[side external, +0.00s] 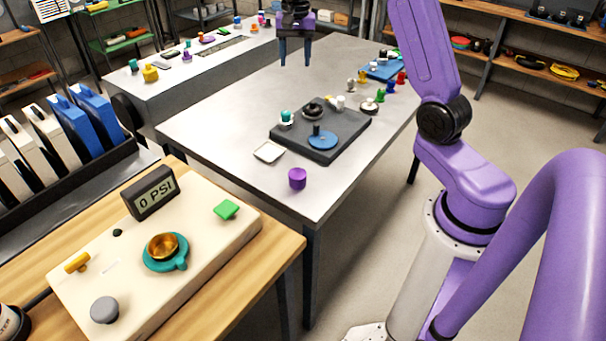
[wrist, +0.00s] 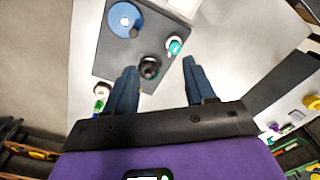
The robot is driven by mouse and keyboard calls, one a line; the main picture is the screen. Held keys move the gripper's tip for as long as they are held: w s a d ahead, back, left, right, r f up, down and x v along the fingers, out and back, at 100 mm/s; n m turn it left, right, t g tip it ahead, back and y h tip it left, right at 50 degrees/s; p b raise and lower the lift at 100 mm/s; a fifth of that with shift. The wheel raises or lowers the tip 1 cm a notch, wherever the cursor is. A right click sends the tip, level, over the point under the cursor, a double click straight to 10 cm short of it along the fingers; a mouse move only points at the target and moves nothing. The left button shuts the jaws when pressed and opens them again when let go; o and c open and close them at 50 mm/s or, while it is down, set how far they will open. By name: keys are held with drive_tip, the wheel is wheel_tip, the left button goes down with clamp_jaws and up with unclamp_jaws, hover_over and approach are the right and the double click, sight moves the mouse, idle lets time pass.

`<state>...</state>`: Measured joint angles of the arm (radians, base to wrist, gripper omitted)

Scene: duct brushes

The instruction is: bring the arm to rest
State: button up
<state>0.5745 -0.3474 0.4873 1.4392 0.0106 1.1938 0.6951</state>
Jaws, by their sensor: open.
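My gripper (side external: 295,52) hangs above the far part of the steel table (side external: 215,125), fingers pointing down. Its fingers are apart with nothing between them in the side view.
A dark tray (side external: 345,146) on the steel table holds a blue disc (side external: 323,141), a teal-topped piece (side external: 286,118) and a black round piece (side external: 312,111). A purple cup (side external: 297,179) and a white dish (side external: 268,152) stand nearby. Several small coloured pieces line the right edge.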

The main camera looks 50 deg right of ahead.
drive_tip(key=s+a+r+n, duration=0.1)
drive_tip(key=s+a+n, duration=0.5)
drive_tip(key=a, duration=0.4)
drive_tip(key=s+a+n, duration=0.5)
drive_tip(key=s+a, duration=0.3)
drive_tip(key=a, duration=0.2)
drive_tip(key=s+a+f+n, duration=0.1)
drive_tip(key=s+f+n, duration=0.1)
drive_tip(key=s+n, duration=0.4)
drive_tip(key=s+a+f+n, duration=0.1)
drive_tip(key=s+n, duration=0.5)
drive_tip(key=s, duration=1)
drive_tip(key=shift+s+f, duration=0.2)
drive_tip(key=shift+f, duration=0.15)
